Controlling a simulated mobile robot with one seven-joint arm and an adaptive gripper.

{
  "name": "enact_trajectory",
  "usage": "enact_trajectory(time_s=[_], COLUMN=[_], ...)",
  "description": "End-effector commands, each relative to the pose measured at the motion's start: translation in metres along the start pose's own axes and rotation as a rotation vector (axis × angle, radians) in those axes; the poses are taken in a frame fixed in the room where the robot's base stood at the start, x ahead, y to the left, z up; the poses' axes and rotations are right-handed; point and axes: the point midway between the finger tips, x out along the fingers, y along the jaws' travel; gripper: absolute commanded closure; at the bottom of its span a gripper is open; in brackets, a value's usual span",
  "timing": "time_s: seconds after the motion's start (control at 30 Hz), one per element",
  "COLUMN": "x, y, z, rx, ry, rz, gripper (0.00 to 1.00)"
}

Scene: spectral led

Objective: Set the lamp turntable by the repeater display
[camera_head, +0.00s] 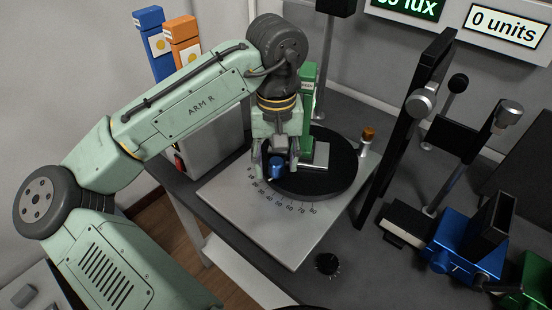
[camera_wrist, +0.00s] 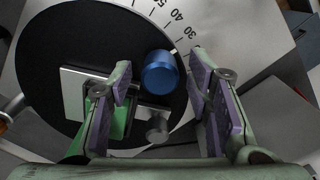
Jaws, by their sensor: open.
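The lamp turntable (camera_head: 335,178) is a black disc on a grey plate with a degree scale along its front edge. A blue knob (camera_wrist: 161,72) stands near the disc's rim, close to the 30 and 40 marks in the wrist view; I cannot read the exact setting. It also shows in the head view (camera_head: 277,168). My gripper (camera_wrist: 160,64) is open, with one finger on each side of the knob and visible gaps. A green lamp post (camera_head: 308,88) and a pale block (camera_head: 319,156) stand on the disc. One display (camera_head: 503,25) reads "0 units".
A second display (camera_head: 405,6), green and cut off at the top, ends in "lux". A brass-topped post (camera_head: 366,140) stands right of the disc. A black upright panel (camera_head: 415,120) and blue optical mount (camera_head: 458,240) are further right. A small black knob (camera_head: 327,263) sits in front.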

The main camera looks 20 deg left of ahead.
Motion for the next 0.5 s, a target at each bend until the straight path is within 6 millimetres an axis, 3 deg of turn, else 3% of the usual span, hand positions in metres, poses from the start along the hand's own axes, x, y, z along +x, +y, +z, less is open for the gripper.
enact_trajectory(time_s=[0.27, 0.5], x=[-0.004, -0.045], y=[0.0, 0.001], z=[0.0, -0.001], rx=[0.0, -0.001], ry=[0.001, 0.003], rz=[0.0, 0.0], gripper=[0.54, 0.54])
